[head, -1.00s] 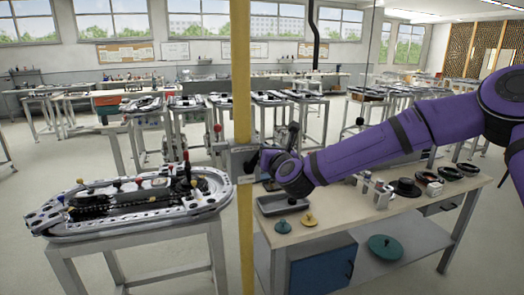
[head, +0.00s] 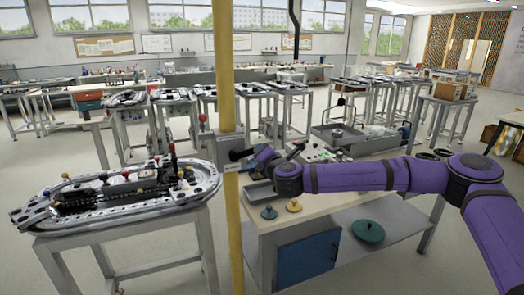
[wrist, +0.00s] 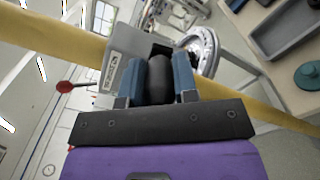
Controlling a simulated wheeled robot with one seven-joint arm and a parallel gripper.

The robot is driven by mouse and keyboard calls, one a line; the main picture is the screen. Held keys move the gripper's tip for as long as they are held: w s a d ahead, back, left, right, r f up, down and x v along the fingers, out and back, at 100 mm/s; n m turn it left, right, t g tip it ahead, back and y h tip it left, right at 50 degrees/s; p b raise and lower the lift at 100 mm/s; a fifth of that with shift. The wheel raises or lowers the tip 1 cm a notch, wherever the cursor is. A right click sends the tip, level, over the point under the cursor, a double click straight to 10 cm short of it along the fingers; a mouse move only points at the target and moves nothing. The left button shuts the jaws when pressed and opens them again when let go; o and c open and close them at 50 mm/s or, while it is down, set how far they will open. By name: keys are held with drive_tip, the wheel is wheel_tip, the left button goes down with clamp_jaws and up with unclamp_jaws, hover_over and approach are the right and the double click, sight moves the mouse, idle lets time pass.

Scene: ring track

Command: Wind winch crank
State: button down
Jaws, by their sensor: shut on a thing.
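The winch is a grey metal box (head: 208,150) fixed to a yellow post (head: 229,130). In the wrist view its box (wrist: 125,65) fills the middle, with the post running diagonally behind. A rod with a red knob (wrist: 64,87) sticks out of it; the knob also shows above the winch in the head view (head: 203,118). My gripper (wrist: 158,85) has its two blue fingers on either side of a black rounded crank grip (wrist: 160,78) and is shut on it. In the head view my gripper (head: 252,157) reaches the winch from the right and partly hides the crank.
An oval ring track (head: 120,195) stands on a frame left of the post. A workbench (head: 330,215) lies under my arm, with a grey tray (head: 260,190), a teal disc (head: 368,231) on its lower shelf and small lidded pieces. More track stands fill the back.

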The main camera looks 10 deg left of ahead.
drive_tip(key=shift+f+m, duration=0.3)
idle(0.4)
drive_tip(key=c, duration=0.9)
unclamp_jaws()
drive_tip(key=v, duration=1)
drive_tip(key=shift+s+d, duration=0.25)
drive_tip(key=shift+d, duration=0.05)
